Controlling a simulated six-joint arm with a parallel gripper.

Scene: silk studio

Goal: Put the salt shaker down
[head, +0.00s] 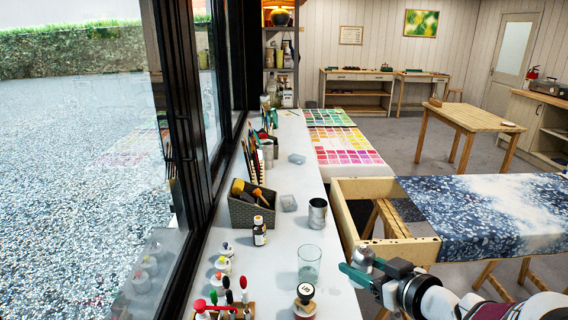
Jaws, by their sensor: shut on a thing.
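My gripper (368,270) is at the lower middle of the head view, with its arm coming in from the lower right. It is shut on the salt shaker (362,256), a small grey metallic-looking thing whose top shows above the teal fingers. The fingers hide its lower part. The gripper and shaker appear beside the right edge of the white counter (283,220), near the wooden frame's corner. I cannot tell how high above any surface the shaker is.
A wooden frame (400,249) with blue patterned silk (490,215) lies to the right. Windows line the left.

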